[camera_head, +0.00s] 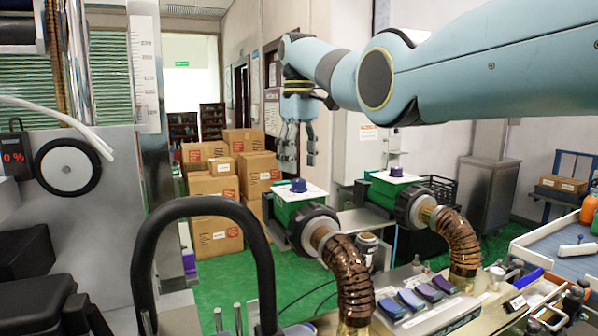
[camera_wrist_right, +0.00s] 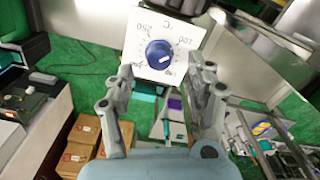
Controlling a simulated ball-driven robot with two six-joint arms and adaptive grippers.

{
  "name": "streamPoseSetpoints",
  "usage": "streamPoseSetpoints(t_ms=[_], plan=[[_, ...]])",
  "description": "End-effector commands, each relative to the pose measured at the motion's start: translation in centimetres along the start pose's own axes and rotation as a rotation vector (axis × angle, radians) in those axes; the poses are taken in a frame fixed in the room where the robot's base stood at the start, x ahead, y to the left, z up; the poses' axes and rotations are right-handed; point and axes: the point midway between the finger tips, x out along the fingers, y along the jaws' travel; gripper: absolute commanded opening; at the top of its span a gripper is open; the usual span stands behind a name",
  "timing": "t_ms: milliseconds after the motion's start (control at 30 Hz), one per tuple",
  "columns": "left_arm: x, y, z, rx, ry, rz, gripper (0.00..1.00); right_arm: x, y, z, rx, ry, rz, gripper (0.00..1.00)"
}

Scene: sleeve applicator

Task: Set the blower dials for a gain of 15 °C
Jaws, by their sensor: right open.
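Two green blowers with white top plates stand side by side, the left blower (camera_head: 291,214) and the right blower (camera_head: 381,190). Each carries a dark blue dial, the left dial (camera_head: 298,185) and the right dial (camera_head: 396,171). My right gripper (camera_head: 300,160) points down just above the left dial, open and empty. In the right wrist view, a blue dial (camera_wrist_right: 158,53) with a white pointer mark sits on a white plate marked °C, beyond the open fingers and apart from them. The small scale numbers are hard to read. My left gripper is out of view.
Brown ribbed hoses (camera_head: 350,275) curve down from the blower nozzles. A black hooped bar (camera_head: 200,207) stands in front at left. A display reading 0 % (camera_head: 13,157) is beside a black-rimmed wheel (camera_head: 67,167). Cardboard boxes (camera_head: 212,190) are stacked behind.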

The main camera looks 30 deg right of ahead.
Motion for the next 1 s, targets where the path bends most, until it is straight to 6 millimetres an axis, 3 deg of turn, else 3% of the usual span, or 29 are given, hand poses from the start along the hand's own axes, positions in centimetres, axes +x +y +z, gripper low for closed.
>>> streamPoseSetpoints(t_ms=[133, 367, 600, 1000], plan=[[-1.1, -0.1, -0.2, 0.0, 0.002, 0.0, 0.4, 2.3, 0.0, 0.1, 0.0, -0.003, -0.002, 0.55], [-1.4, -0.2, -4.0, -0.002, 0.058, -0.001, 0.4, 4.0, 0.0, 0.0, 0.001, 0.001, 0.0, 0.55], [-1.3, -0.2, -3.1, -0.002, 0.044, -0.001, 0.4, 4.2, 0.0, 0.0, 0.001, 0.0, 0.0, 0.55], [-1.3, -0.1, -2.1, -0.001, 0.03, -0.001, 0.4, 4.1, 0.0, 0.0, 0.001, 0.0, 0.0, 0.03]])
